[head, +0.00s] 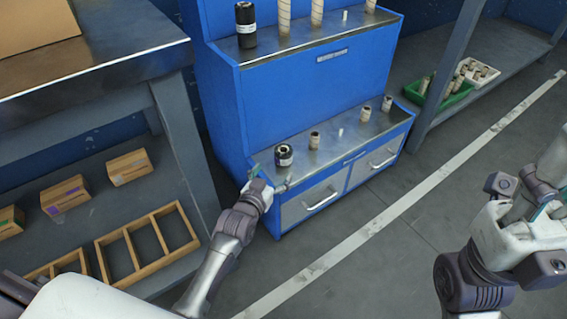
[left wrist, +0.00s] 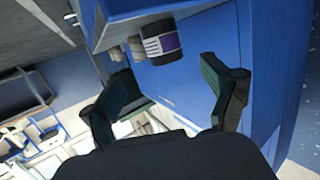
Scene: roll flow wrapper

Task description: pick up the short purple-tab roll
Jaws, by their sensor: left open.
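The short black roll (head: 284,155) stands upright at the left end of the blue cabinet's lower metal shelf. In the left wrist view the roll (left wrist: 161,42) shows a label with white and purple parts. My left gripper (head: 268,178) is at the shelf's front left corner, just short of the roll. In the left wrist view the gripper (left wrist: 167,70) is open and empty, with the roll beyond its fingertips. My right gripper (head: 530,195) is at the right edge, far from the shelf, and its fingers are not clear.
The lower shelf (head: 350,135) also holds small beige rolls, one (head: 314,140) close right of the black roll. A taller black roll (head: 246,25) stands on the upper shelf. Drawers with handles (head: 322,199) are below. A wooden divided crate (head: 147,244) lies at left.

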